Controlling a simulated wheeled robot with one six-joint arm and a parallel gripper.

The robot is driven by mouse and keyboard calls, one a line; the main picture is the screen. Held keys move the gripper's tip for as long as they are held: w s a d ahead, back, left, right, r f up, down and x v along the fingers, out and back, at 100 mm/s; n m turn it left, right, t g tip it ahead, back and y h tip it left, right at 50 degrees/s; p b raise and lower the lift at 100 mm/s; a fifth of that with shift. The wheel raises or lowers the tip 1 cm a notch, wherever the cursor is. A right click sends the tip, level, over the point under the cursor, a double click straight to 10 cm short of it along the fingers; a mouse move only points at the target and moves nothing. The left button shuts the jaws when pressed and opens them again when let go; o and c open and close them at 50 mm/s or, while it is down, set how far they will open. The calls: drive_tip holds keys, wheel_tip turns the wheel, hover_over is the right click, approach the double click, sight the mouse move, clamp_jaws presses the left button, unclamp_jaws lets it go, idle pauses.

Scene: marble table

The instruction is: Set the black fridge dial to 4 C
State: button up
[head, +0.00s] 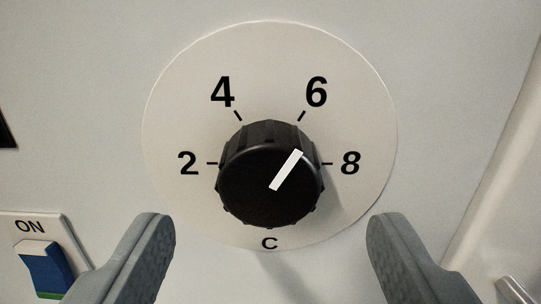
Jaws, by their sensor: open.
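The black fridge dial (250,185) is a ribbed round knob in the middle of the head view. Its white pointer line (286,170) slants up and to the right, toward the 6 mark. A pale round scale plate (180,120) lies behind it, marked 2, 4, 6 and 8, with a C at the bottom. The 4 (222,92) is at the upper left. My gripper (270,235) is open and empty. Its two grey fingers stand well apart, one on each side, below the dial in the picture, and do not touch it.
A blue rocker switch (42,268) labelled ON sits at the lower left, near the left finger. A dark opening (6,130) shows at the left edge. A raised pale edge (500,165) runs down the right side.

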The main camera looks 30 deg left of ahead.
sight(269, 198)
drive_tip(key=shift+x, duration=1.75)
drive_tip(key=c, duration=1)
